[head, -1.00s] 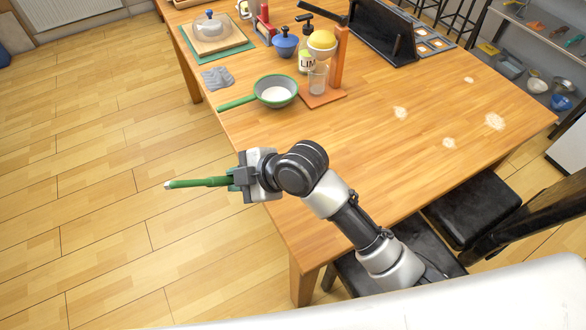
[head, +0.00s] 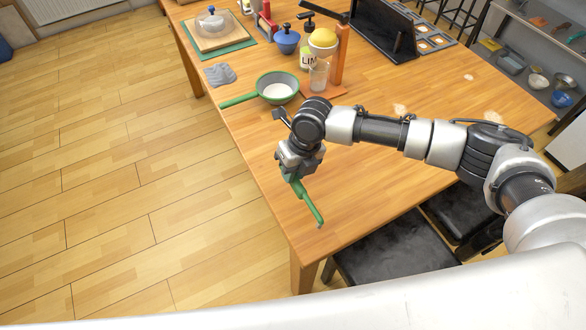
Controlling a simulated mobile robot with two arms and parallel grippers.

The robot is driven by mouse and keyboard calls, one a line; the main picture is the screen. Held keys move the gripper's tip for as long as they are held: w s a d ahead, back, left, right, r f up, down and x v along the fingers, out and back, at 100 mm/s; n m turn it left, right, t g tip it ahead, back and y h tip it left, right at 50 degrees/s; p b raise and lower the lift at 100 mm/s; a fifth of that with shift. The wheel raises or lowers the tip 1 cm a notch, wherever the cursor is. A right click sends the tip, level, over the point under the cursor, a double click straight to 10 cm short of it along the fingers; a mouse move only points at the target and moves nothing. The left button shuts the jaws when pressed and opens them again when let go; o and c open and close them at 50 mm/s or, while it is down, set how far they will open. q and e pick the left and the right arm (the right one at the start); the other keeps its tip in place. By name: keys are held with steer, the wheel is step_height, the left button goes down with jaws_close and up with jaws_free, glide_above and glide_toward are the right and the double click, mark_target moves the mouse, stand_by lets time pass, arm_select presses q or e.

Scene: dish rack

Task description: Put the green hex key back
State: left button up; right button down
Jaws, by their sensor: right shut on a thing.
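My right gripper (head: 294,173) is shut on the green hex key (head: 311,204), a long thin green tool with a small pale tip. The key slants down and to the right from the jaws, over the front left part of the wooden table (head: 375,192). Its upper end is partly hidden by the gripper. I cannot tell how high it is above the tabletop. My left gripper is not in view. I cannot make out a place for the key.
A green-handled pan (head: 277,88), a grey cloth (head: 220,75), a blue pot (head: 286,41) and an orange stand (head: 339,60) with a glass (head: 319,75) stand farther back. A black stand (head: 384,30) is behind. Pale patches mark the right side; chairs are at the front.

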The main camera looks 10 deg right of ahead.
steer(key=shift+r, duration=0.1)
steer(key=shift+w+r, duration=0.1)
steer(key=shift+f+b, duration=2.1)
steer(key=shift+f, duration=1.3)
steer(key=c, duration=1.3)
jaws_free()
steer(key=shift+c, duration=0.2)
steer(key=o, duration=0.6)
steer(key=shift+c, duration=0.2)
